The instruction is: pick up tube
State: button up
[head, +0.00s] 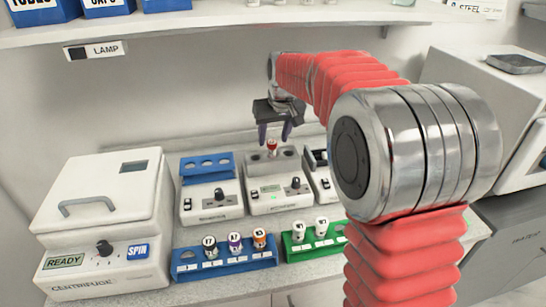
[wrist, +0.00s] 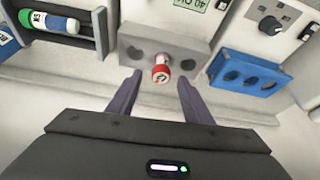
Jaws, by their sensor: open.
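A red-capped tube (head: 272,146) stands in a grey block (head: 288,162) on top of the middle small device. In the wrist view the same tube (wrist: 161,70) shows end-on, its red cap with a white label facing me. My gripper (head: 274,138) is open above the block, its two dark fingers pointing down. In the wrist view the fingers of my gripper (wrist: 160,82) are spread, with the tube's cap between and just beyond their tips. I see no contact. The tube's lower part is hidden in the block.
A blue block (head: 207,166) sits on the device to the left. A blue rack (head: 190,262) with several capped tubes and a green rack (head: 295,248) with white-capped tubes stand in front. A centrifuge (head: 105,205) is at left. A shelf (head: 200,32) hangs above.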

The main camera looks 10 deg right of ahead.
aim_at(272, 142)
jog(key=x, duration=0.3)
jog(key=shift+f, duration=0.15)
dwell(0.4)
grip_shut()
dwell(0.4)
